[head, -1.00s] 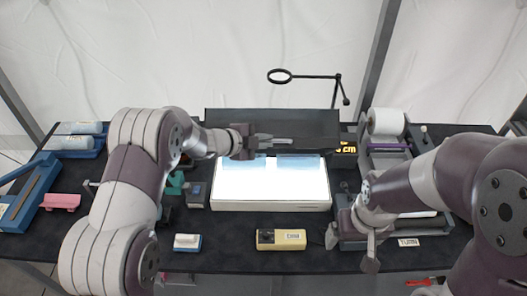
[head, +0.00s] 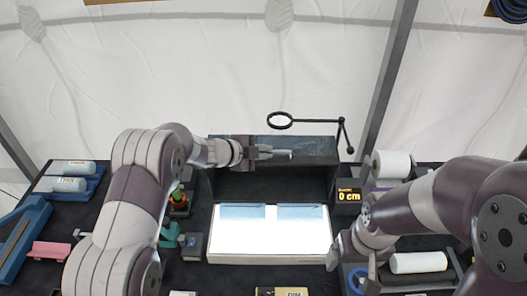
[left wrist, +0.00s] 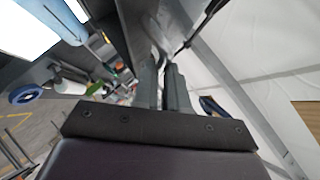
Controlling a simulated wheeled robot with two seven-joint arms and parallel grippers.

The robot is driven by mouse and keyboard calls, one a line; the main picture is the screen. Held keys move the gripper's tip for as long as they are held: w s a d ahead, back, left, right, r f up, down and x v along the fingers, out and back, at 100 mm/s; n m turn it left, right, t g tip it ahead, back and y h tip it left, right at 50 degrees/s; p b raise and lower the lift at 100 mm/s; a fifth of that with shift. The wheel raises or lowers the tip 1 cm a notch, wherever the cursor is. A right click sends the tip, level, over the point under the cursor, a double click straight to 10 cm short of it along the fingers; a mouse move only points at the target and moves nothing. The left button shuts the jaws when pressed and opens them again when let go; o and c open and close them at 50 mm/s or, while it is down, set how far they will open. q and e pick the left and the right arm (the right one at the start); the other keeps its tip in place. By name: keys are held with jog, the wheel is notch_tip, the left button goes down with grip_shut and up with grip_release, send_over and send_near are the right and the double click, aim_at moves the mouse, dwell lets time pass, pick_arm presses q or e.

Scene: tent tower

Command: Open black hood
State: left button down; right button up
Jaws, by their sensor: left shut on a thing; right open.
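The black hood (head: 315,150) stands raised behind the glowing light box (head: 268,257), with its dark inside showing below the panel. My left gripper (head: 288,154) is at the front of the hood panel, left of its middle, and is shut on the hood. In the left wrist view, the two fingers (left wrist: 164,88) are close together, with the hood's dark edge at their tips; the exact contact is hard to see. My right gripper (head: 342,252) is open and empty, beside the light box's right side; its fingertips are partly hidden.
A magnifier ring on a stand (head: 280,121) rises behind the hood. A small display (head: 348,196) and a white paper roll (head: 391,164) stand at the right. Blue-tray bottles (head: 70,185) and a pink item (head: 50,251) lie at the left.

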pick_arm(q)
jog(key=shift+r, duration=0.15)
jog(key=c, duration=1.2)
grip_release()
jog(key=shift+o, duration=0.2)
jog(key=shift+s, duration=0.1)
jog(key=shift+a, duration=0.15)
jog(key=b+v, duration=0.4)
jog(key=v, duration=0.8)
jog(key=shift+s+r, duration=0.15)
jog(key=shift+s, duration=0.05)
jog(key=shift+a, duration=0.1)
